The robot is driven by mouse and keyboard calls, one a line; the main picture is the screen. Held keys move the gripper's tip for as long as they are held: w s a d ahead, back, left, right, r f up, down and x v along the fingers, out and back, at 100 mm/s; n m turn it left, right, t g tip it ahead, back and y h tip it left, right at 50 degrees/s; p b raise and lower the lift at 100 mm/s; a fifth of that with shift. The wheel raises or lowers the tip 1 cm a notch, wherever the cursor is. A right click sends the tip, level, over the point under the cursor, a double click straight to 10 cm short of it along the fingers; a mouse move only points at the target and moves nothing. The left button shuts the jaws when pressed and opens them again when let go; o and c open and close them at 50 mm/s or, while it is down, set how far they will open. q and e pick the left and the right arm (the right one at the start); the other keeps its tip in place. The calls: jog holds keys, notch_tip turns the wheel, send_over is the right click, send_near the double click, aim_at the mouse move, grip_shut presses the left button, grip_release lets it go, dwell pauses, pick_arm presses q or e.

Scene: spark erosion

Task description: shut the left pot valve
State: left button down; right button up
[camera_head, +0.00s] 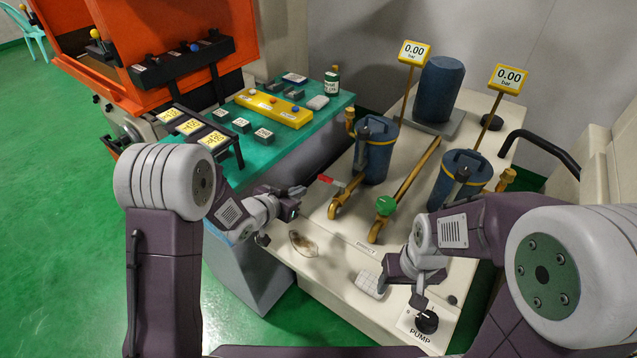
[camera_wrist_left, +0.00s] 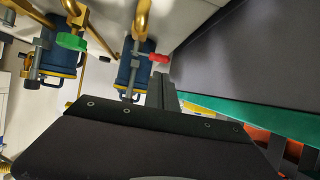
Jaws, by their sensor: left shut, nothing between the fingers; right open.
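The left blue pot (camera_head: 377,158) stands on the cream bench, with a brass pipe running down its front left. Its valve has a red handle (camera_head: 326,179); this handle also shows in the left wrist view (camera_wrist_left: 158,58). My left gripper (camera_head: 296,192) is shut and empty, just left of and a little nearer than the red handle. In the left wrist view its dark fingers (camera_wrist_left: 165,92) lie just below the handle, with no clear contact. My right gripper (camera_head: 403,288) is open near the pump knob (camera_head: 427,321) at the front.
The right blue pot (camera_head: 459,180) has a green valve handle (camera_head: 386,205) on its pipe. Both gauges, left (camera_head: 414,53) and right (camera_head: 508,78), read 0.00 bar. A brown-stained dish (camera_head: 303,243) lies before my left gripper. A teal table (camera_head: 336,107) stands left.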

aim_at(324, 177)
pick_arm(q)
jog(key=x, duration=1.2)
jog(key=shift+d+b, duration=0.15)
jog(key=shift+b, duration=0.25)
jog(key=shift+w+d, duration=0.15)
jog(key=shift+w, duration=0.35)
jog(key=shift+r, duration=0.25)
